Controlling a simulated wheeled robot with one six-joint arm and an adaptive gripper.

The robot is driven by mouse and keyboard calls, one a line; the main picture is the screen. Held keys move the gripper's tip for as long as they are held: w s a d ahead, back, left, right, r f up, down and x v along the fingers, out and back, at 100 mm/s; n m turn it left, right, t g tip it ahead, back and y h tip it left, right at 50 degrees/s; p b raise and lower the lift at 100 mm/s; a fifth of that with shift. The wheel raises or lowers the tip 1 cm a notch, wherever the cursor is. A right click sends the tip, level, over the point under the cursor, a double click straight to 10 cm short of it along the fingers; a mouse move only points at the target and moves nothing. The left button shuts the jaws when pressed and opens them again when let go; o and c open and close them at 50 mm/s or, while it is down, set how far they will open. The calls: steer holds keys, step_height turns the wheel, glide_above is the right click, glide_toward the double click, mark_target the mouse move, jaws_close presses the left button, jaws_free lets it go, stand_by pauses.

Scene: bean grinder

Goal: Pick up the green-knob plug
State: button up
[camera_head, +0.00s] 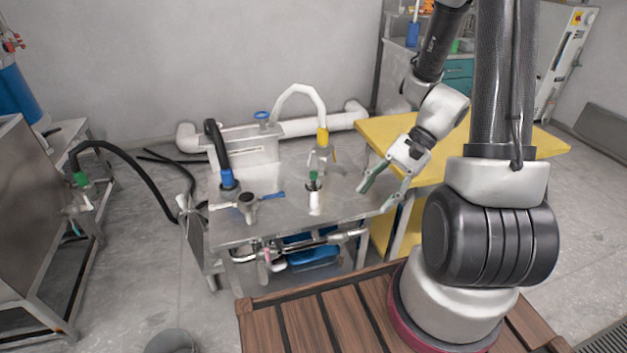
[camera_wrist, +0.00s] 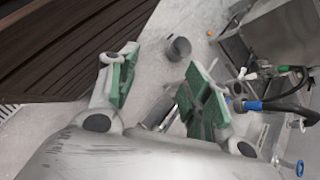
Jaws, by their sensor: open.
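The green-knob plug (camera_head: 315,198) appears to be the small upright piece with a white lower body and a dark green top. It stands on the metal table (camera_head: 345,203) near the middle of the head view. My gripper (camera_head: 375,198) is open and empty, to the right of the plug and apart from it, above the table's right side. Its two green-padded fingers also show spread apart in the wrist view (camera_wrist: 160,60). I cannot make out the plug in the wrist view.
A blue-handled metal fitting (camera_head: 248,203) lies left of the plug. A white curved hose with a yellow collar (camera_head: 322,137) rises behind it. A black hose with a blue end (camera_head: 227,178) stands at the back left. A yellow table (camera_head: 450,153) adjoins at the right.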

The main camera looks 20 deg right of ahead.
steer(key=w+a+f+m+t+y, duration=0.2)
steer(key=w+a+f+m+y, duration=0.1)
steer(key=w+f+m, duration=0.25)
steer(key=m+t+h, duration=0.2)
steer(key=m+t, duration=0.8)
glide_toward(316, 173)
steer(key=s+x, duration=0.1)
steer(key=x, duration=0.5)
steer(key=shift+w, duration=0.35)
steer(key=x, duration=0.5)
steer(key=shift+w+d, duration=0.1)
steer(key=shift+w, duration=0.15)
jaws_close()
